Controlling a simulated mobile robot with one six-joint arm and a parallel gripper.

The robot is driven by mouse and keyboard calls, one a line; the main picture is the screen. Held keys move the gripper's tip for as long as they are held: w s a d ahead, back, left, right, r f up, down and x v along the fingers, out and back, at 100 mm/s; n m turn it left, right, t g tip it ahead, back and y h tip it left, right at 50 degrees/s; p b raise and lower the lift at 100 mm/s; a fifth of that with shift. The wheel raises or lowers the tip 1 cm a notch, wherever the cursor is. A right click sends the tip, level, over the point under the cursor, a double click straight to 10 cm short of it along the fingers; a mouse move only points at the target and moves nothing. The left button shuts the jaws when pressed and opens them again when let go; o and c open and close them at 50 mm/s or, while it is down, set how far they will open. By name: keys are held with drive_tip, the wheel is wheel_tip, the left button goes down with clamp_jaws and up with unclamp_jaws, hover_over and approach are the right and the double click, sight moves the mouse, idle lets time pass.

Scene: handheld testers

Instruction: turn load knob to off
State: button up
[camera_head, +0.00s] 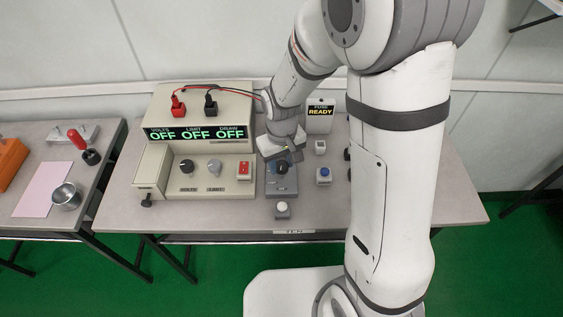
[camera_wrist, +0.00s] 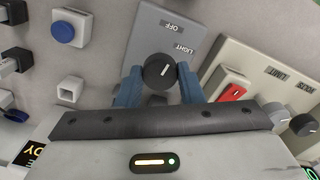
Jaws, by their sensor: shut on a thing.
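The load knob (camera_wrist: 159,70) is a dark round knob with a white pointer line, on a grey panel (camera_wrist: 150,22). In the wrist view the pointer leans up and right, towards the side with the OFF (camera_wrist: 173,25) and LIGHT (camera_wrist: 185,48) labels; I cannot tell which label it meets. My gripper (camera_wrist: 158,84) has its blue fingers on both sides of the knob and is shut on it. In the head view the grey load box (camera_head: 284,186) stands on the table, with my gripper (camera_head: 281,160) over its knob, partly hiding it.
A beige power supply (camera_head: 218,103) with displays reading OFF stands left, with two knobs and a red rocker switch (camera_head: 244,168). A blue button box (camera_head: 323,176), a white button box (camera_head: 282,209) and a READY fuse box (camera_head: 320,118) are near. Bare table (camera_head: 450,200) lies far right.

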sight(282, 164)
drive_tip(key=shift+n, duration=0.9)
drive_tip(key=o, duration=1)
drive_tip(key=shift+r, duration=0.1)
wheel_tip(282, 164, up, 7)
drive_tip(key=shift+r, duration=0.3)
